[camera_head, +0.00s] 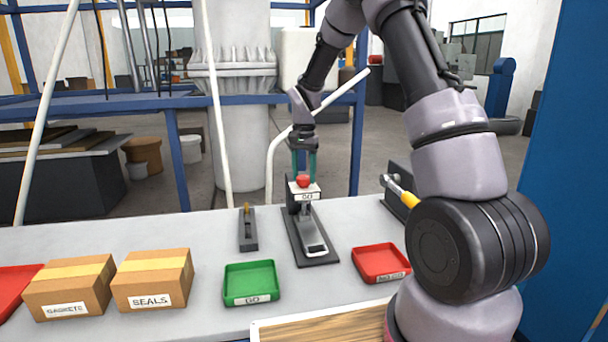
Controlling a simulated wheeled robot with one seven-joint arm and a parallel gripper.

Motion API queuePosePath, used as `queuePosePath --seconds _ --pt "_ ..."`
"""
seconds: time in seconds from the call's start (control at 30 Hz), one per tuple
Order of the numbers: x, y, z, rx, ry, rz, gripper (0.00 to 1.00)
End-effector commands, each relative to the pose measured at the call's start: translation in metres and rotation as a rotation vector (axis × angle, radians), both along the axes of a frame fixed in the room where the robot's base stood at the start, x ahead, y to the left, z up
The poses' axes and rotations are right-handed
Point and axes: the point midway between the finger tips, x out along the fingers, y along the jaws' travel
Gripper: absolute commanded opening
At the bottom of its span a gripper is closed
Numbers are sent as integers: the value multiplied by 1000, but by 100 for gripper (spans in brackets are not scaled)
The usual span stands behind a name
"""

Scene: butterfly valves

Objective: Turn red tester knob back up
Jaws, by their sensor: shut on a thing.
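The red tester knob (303,181) is a small red ball at the top of a dark tester (320,262) standing on the grey table. A white label plate sits just below the knob, and a pale pad lies on the tester's long black base. My gripper (304,171) points straight down with its teal fingers at the knob, shut on it. The fingertips are small in view, and the back of the knob is hidden.
A green tray (251,282) stands front left of the tester and a red tray (380,262) to its right. Two cardboard boxes (152,278) stand farther left. A small dark fixture (247,230) is close on the left.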

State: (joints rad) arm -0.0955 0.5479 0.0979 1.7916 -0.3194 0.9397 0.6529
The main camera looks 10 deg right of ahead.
Motion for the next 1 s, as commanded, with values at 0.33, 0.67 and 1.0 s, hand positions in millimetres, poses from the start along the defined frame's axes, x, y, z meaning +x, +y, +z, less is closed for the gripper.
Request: queuePosePath --seconds 0.33,0.67,1.0 --pt "1 0 1 0 -4 18 3" --pt "1 0 1 0 -3 17 88" --pt "1 0 9 0 -2 15 88"
